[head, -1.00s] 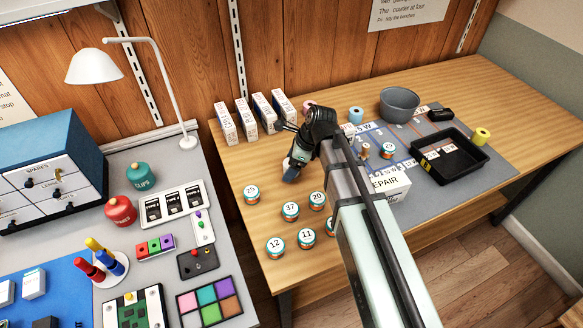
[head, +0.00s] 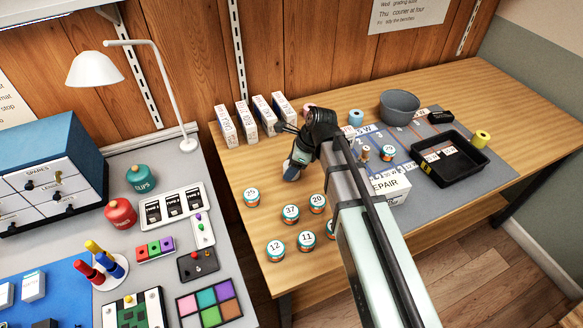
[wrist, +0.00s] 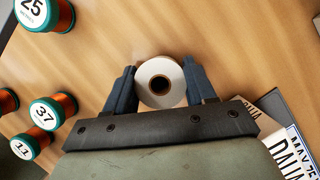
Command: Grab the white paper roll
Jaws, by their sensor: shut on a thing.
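The white paper roll (wrist: 148,90) shows in the wrist view, end-on, with a dark round hole in its middle. My gripper (wrist: 160,86) has one blue-grey finger on each side of the roll and is shut on it. The wooden table top lies behind the roll; I cannot tell whether the roll is touching it. In the head view my gripper (head: 291,172) is over the left part of the wooden table, and my arm hides the roll there.
White boxes (head: 248,121) stand in a row at the back. A black tray (head: 451,161), a grey bowl (head: 399,106) and a yellow roll (head: 480,139) are to the right. A box marked REPAIR (head: 390,188) is beside my arm.

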